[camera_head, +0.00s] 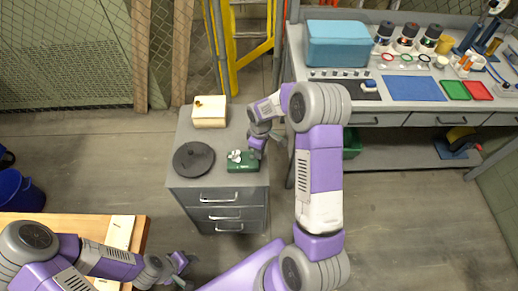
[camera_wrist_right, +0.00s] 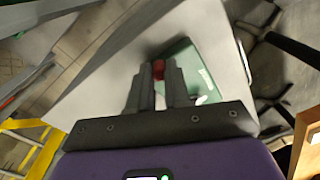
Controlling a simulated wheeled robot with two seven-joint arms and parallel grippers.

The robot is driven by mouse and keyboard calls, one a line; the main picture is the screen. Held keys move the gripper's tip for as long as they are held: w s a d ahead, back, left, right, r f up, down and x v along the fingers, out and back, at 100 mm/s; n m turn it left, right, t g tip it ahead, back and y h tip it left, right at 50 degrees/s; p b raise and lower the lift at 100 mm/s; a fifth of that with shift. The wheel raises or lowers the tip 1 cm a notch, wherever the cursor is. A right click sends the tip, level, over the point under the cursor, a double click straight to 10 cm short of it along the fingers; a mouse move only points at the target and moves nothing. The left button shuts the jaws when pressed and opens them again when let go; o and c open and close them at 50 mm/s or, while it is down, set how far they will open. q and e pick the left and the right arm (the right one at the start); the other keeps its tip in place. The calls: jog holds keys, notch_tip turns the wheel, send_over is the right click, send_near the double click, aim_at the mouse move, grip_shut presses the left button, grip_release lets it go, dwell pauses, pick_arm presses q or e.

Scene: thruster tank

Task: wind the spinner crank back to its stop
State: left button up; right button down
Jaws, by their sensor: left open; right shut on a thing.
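The spinner is a small green box (camera_head: 243,167) with silvery parts on top, standing on the grey drawer cabinet (camera_head: 180,140). My right gripper (camera_head: 257,148) is at the box's right back side. In the right wrist view, its fingers are shut on a red crank knob (camera_wrist_right: 159,70), with the green box (camera_wrist_right: 203,70) just beyond and to the right. The crank's arm is hidden by the fingers, so its angle cannot be told. My left gripper (camera_head: 184,264) is open and empty, low in the head view beside the wooden table.
A dark round disc (camera_head: 193,159) lies left of the spinner, and a cream box (camera_head: 209,112) stands behind it on the cabinet. A workbench (camera_head: 360,118) with a blue case (camera_head: 337,44) stands at the right. A wooden table (camera_head: 138,232) is at the lower left.

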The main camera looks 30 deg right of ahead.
aim_at(251, 165)
jog(key=m, duration=0.3)
jog(key=s+m, duration=0.1)
jog(key=shift+a+m, duration=0.3)
jog(key=shift+a, duration=0.05)
jog(key=m, duration=0.3)
jog(key=a+m, duration=0.1)
jog(key=shift+s+r+m, duration=0.1)
jog(key=shift+s+m, duration=0.15)
jog(key=shift+m, duration=0.05)
jog(key=m, duration=0.2)
jog(key=a+m+p, duration=0.1)
jog(key=m, duration=0.1)
jog(key=shift+a+m+p, duration=0.15)
jog(key=shift+m+p, duration=0.15)
jog(key=shift+w+a+m+t+p, duration=0.1)
jog(key=shift+a+m+p, duration=0.15)
jog(key=shift+m, duration=0.5)
jog(key=shift+a+m+t+p, duration=0.15)
jog(key=shift+m+p, duration=0.2)
jog(key=shift+m, duration=0.45)
jog(key=shift+w+a+m+t+p, duration=0.1)
jog(key=shift+a+m+p, duration=0.15)
jog(key=shift+m, duration=0.5)
jog(key=c, duration=1.1)
grip_release()
